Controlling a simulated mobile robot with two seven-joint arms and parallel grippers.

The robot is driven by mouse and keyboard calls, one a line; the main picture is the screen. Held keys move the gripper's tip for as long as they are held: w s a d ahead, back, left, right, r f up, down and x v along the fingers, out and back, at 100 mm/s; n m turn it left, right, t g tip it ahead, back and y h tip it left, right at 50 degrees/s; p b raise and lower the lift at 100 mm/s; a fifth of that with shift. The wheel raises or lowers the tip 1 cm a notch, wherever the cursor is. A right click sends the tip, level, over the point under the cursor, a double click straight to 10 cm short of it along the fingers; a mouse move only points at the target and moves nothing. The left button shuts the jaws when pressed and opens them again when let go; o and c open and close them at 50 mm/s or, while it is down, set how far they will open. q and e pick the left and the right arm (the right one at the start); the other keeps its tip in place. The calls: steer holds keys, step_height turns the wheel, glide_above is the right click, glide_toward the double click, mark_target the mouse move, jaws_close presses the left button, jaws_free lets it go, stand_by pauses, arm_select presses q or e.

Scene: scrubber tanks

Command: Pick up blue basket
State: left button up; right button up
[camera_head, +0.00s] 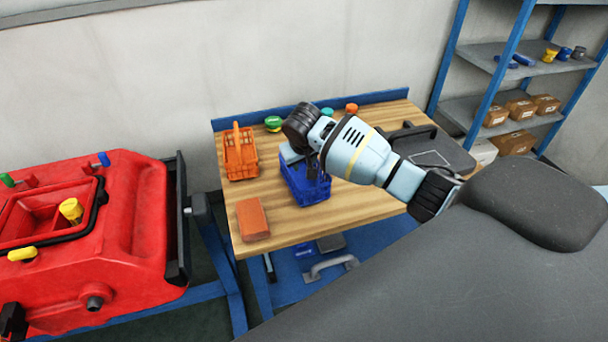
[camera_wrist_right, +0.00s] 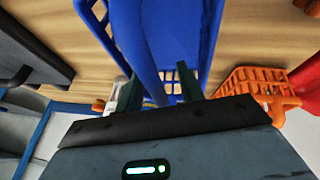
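The blue basket (camera_head: 306,186) stands on the wooden table, with its raised handle partly hidden by my right arm in the head view. My right gripper (camera_head: 312,170) is over the basket, pointing down at it. In the right wrist view, the blue basket (camera_wrist_right: 198,45) fills the upper middle. Its handle runs down between the two dark fingers of my right gripper (camera_wrist_right: 160,88). The fingers stand apart on either side of the handle and look open; firm contact is not visible. My left gripper is in neither view.
An orange basket (camera_head: 240,155) and an orange block (camera_head: 252,219) lie left of the blue basket on the wooden table (camera_head: 345,208). A dark case (camera_head: 435,150) lies on its right. Green and orange round items stand behind. A red scrubber tank (camera_head: 135,220) is at left, shelves at right.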

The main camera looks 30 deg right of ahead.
steer(key=shift+f, duration=0.15)
steer(key=shift+c, duration=0.4)
jaws_close()
steer(key=shift+r, duration=0.55)
steer(key=r, duration=0.3)
steer(key=shift+s+a, duration=0.1)
steer(key=shift+a, duration=0.2)
steer(key=s+a+r, duration=0.1)
steer(key=s+a, duration=0.7)
steer(key=a, duration=0.5)
steer(key=s+r, duration=0.3)
steer(key=r, duration=0.3)
steer(key=shift+s+a+n, duration=0.15)
steer(key=shift+s+n, duration=0.05)
steer(key=shift+n, duration=0.2)
